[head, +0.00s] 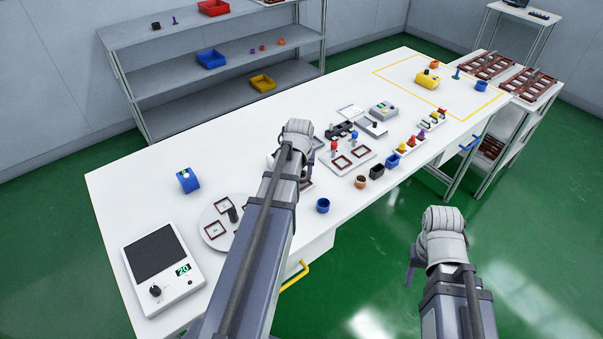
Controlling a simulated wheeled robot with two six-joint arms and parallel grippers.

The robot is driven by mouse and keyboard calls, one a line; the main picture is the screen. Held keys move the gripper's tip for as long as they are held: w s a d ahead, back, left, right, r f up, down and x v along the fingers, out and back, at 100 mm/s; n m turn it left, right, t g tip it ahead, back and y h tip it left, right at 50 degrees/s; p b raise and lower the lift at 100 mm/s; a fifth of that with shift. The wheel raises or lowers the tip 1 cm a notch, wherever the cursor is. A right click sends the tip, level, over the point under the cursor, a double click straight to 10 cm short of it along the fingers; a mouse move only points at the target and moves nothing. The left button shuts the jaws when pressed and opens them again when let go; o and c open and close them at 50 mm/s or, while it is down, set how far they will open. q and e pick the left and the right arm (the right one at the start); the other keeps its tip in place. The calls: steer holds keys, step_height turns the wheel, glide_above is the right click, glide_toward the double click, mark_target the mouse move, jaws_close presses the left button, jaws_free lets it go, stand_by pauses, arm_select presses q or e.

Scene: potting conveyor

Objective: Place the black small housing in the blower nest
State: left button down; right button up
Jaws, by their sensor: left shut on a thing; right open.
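A small black housing (376,169) stands on the white table in a row of small coloured housings near the front edge. My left gripper (308,169) is over the middle of the table, left of that row. Its wrist and forearm hide most of its fingers. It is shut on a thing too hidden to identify. My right gripper (413,266) is open, off the table's front edge above the green floor, with one finger showing. A white plate with dark red square frames (352,153) and red and blue knobs lies right of my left gripper. I cannot tell which fixture is the blower nest.
A blue housing (323,205) and a brown one (361,182) stand near the front edge. A yellow-outlined area (401,72) lies at the far end. The back-left tabletop is clear.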

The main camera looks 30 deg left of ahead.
mark_target(300, 189)
arm_select(q)
steer(key=shift+f+b, duration=0.65)
steer(key=shift+f, duration=0.2)
stand_by(0.3)
steer(key=shift+s+d+f+b, duration=0.25)
steer(key=shift+s+b, duration=0.1)
steer(key=shift+b, duration=0.15)
steer(key=c, duration=0.6)
jaws_free()
steer(key=o, duration=0.3)
steer(key=shift+r+p, duration=0.7)
steer(key=shift+p, duration=0.3)
steer(key=p+v, duration=0.6)
steer(key=v, duration=0.1)
steer(key=shift+a, duration=0.15)
